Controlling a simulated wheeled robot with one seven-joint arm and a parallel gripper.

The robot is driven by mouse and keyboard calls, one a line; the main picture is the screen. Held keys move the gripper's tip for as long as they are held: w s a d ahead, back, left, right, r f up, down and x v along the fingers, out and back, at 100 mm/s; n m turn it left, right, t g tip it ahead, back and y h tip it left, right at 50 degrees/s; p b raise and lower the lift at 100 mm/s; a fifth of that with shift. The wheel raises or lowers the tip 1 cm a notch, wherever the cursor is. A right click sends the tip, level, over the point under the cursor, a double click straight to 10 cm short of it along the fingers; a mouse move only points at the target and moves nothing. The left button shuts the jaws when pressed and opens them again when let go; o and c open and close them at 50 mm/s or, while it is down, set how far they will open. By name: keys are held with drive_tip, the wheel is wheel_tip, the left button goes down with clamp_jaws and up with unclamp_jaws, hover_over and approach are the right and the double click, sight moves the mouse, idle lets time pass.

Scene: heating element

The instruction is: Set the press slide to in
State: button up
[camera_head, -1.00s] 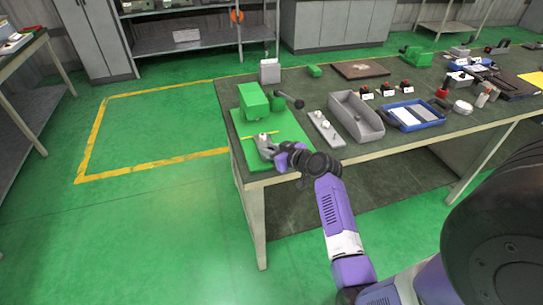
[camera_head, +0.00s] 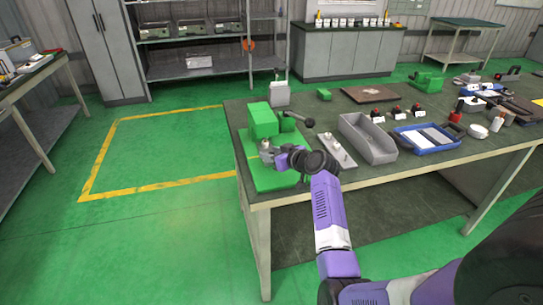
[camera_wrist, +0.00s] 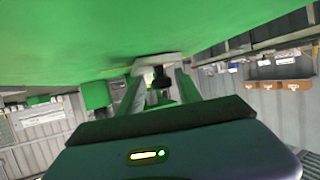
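The green press (camera_head: 263,121) stands on a green base plate (camera_head: 266,182) at the near left corner of the workbench. A dark ball-ended lever (camera_head: 308,122) sticks out on its right. My gripper (camera_head: 266,152) is low in front of the press block, over the plate. In the wrist view its two fingers (camera_wrist: 158,88) stand apart, with a small dark knob-like part (camera_wrist: 160,76) and a pale block (camera_wrist: 157,61) between and beyond their tips. I cannot tell whether the fingers touch them. The press slide is not clearly made out; my gripper hides part of that area.
On the workbench (camera_head: 350,191), right of the press, lie a pale strip with knobs (camera_head: 335,151), an open grey bin (camera_head: 368,138) and a blue tray (camera_head: 428,138). A grey box (camera_head: 279,93) stands behind the press. The floor left of the bench is clear.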

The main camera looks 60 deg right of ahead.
drive_tip(key=shift+s+a, duration=0.1)
drive_tip(key=v, duration=0.7)
drive_tip(key=shift+s+a+r, duration=0.15)
drive_tip(key=shift+s, duration=0.1)
idle(0.6)
drive_tip(key=s+d+r+m+h, duration=0.1)
drive_tip(key=d+r+m+h, duration=0.2)
drive_tip(key=r, duration=0.1)
drive_tip(key=s+a+n+t+y, duration=0.15)
drive_tip(key=s+a, duration=0.25)
drive_tip(key=a, duration=1.3)
drive_tip(key=s+a+n+t, duration=0.3)
drive_tip(key=s+a, duration=0.1)
drive_tip(key=a, duration=1.2)
drive_tip(key=s+a+f+n+g+y, duration=0.2)
drive_tip(key=s+a+n+y, duration=0.2)
drive_tip(key=s+a, duration=0.9)
drive_tip(key=a+y, duration=0.3)
drive_tip(key=a, duration=0.1)
drive_tip(key=shift+s+f+y, duration=0.25)
drive_tip(key=shift+f+y, duration=0.1)
